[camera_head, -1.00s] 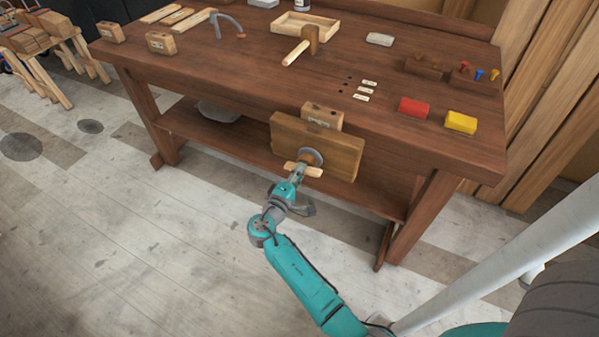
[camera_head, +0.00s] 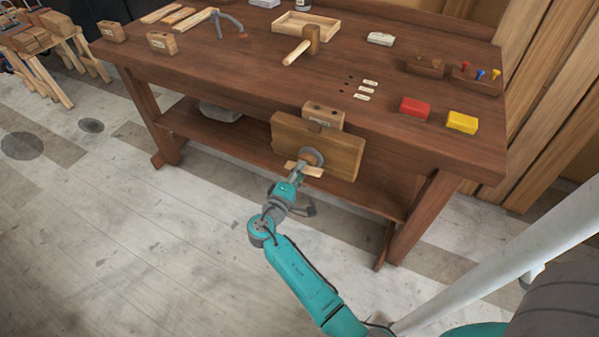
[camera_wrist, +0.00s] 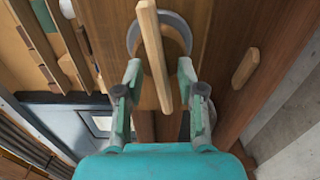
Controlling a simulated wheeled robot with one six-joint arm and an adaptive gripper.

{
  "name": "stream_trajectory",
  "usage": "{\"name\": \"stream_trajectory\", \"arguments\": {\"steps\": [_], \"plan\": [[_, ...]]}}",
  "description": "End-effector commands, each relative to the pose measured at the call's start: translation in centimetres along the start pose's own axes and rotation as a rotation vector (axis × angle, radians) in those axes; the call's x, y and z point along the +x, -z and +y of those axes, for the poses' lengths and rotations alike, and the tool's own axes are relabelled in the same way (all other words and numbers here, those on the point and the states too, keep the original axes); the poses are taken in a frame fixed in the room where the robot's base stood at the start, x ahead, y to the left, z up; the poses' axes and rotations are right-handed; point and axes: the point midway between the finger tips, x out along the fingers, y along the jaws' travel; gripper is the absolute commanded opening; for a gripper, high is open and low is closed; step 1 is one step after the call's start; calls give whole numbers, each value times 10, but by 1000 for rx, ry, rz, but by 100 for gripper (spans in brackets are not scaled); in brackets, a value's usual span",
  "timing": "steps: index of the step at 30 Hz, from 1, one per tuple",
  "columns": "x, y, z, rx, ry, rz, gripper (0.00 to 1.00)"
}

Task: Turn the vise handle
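The vise handle (camera_head: 313,171) is a pale wooden bar on the front of the vise's wooden jaw (camera_head: 340,155), at the bench's front edge. In the wrist view the handle (camera_wrist: 152,45) runs nearly upright through the picture, in front of a round grey and brown hub (camera_wrist: 177,37). My gripper (camera_wrist: 160,70) is open, with one finger on each side of the bar and a visible gap to both. In the head view my gripper (camera_head: 299,175) is right at the handle, and its fingers are too small there to make out clearly.
The workbench (camera_head: 240,70) carries a mallet (camera_head: 302,46), a tray (camera_head: 300,25), a red block (camera_head: 414,107) and a yellow block (camera_head: 462,122). A lower shelf (camera_head: 240,140) runs beneath. The floor in front is clear.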

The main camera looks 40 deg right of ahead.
Motion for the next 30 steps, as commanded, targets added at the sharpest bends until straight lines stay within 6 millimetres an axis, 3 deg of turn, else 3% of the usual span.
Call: {"name": "stream_trajectory", "arguments": {"steps": [5,18,24,30], "plan": [[-19,1,-1,-1,0,4,39],[-101,1,0,-1,0,5,39],[-117,1,0,0,0,3,39],[-120,0,0,0,0,1,39]]}}
